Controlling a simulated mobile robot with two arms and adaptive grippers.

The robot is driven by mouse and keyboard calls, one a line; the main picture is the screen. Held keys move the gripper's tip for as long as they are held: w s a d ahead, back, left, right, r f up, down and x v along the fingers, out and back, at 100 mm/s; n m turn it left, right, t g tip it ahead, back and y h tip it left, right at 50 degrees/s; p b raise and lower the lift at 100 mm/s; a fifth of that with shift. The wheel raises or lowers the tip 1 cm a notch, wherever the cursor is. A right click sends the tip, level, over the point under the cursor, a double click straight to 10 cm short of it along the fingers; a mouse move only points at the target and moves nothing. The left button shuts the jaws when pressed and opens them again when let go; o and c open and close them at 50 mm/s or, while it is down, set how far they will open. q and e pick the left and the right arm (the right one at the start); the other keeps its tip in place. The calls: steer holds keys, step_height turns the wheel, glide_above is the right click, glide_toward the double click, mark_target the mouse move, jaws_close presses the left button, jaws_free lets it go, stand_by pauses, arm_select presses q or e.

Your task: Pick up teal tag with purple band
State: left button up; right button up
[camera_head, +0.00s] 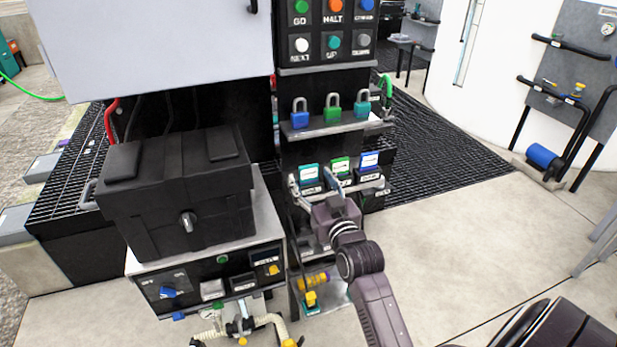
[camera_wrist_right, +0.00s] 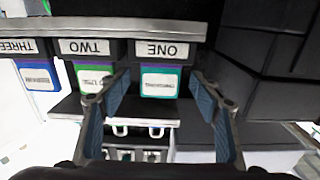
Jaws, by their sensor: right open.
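The teal tag with a purple band (camera_wrist_right: 160,82) hangs under the label ONE in the right wrist view, which shows the rack upside down. In the head view the teal tag (camera_head: 309,171) is the leftmost of three. My right gripper (camera_head: 315,187) is in front of it, open and empty. In the wrist view its two fingers (camera_wrist_right: 160,100) stand apart on either side of the teal tag, and I see no contact. My left gripper is not in view.
A green tag (camera_head: 340,165) and a blue tag (camera_head: 370,161) hang beside the teal one. A shelf (camera_head: 348,128) with three padlocks is above. A black box (camera_head: 178,190) stands close on the left. Open floor (camera_head: 470,240) lies to the right.

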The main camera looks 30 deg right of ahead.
steer(key=c, duration=1.1)
steer(key=shift+c, duration=0.2)
steer(key=shift+r, duration=0.15)
step_height(320, 180, up, 20)
steer(key=shift+f+p, duration=0.1)
steer(key=shift+p, duration=0.5)
